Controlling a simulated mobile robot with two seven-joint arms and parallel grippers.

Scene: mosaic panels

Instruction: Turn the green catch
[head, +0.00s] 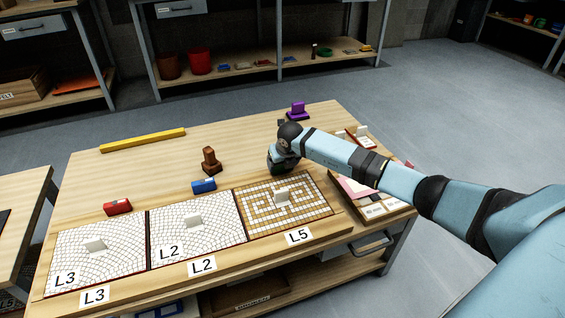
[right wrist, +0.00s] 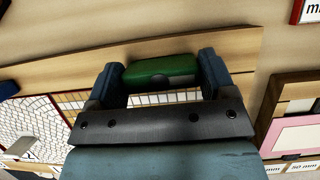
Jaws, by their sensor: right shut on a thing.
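The green catch (right wrist: 160,72) lies between the two fingers of my right gripper (right wrist: 162,78) in the right wrist view, and the fingers are shut on its ends. In the head view my right gripper (head: 281,160) is at the back edge of the mosaic panel marked L5 (head: 250,208) and hides the green catch. A blue catch (head: 204,186) lies behind the panel marked L2 (head: 176,247). A red catch (head: 118,207) lies behind the panel marked L3 (head: 80,262). Each panel has a pale upright tab on it. My left gripper is not in view.
A brown knobbed block (head: 210,160), a purple block (head: 297,110) and a yellow bar (head: 143,140) are on the workbench (head: 160,170). A tray with pink and white pieces (head: 385,208) sits at its right end, under my right arm. The back left of the bench is mostly clear.

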